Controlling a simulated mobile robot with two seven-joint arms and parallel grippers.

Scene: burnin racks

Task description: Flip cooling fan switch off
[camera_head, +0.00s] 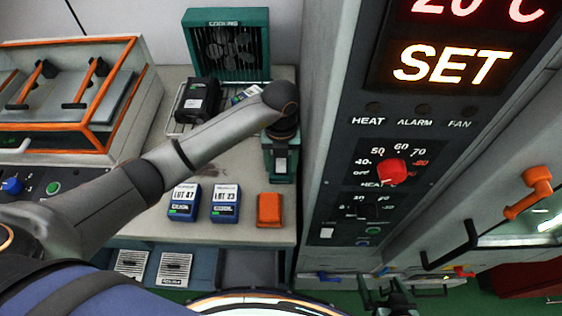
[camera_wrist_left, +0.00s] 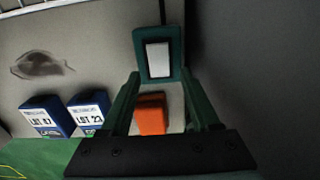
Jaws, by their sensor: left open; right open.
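The cooling unit (camera_head: 228,45), a green box with fan grilles labelled COOLING, stands at the back of the bench. A small teal box with a white rocker-like plate (camera_head: 280,164) sits at the bench's right side; it also shows in the left wrist view (camera_wrist_left: 158,57). I cannot read a label on it. My left gripper (camera_head: 281,146) is open and empty, pointing down over this box. In the left wrist view its green fingers (camera_wrist_left: 161,78) reach toward the box's two sides; contact cannot be told. My right gripper (camera_head: 402,296) is open at the bottom edge, partly cut off.
Two blue LOT boxes (camera_head: 184,202) and an orange block (camera_head: 269,209) lie in front of the teal box. A tall control panel (camera_head: 345,190) with a red knob (camera_head: 391,172) rises close on the right. A black device (camera_head: 198,100) lies behind the arm.

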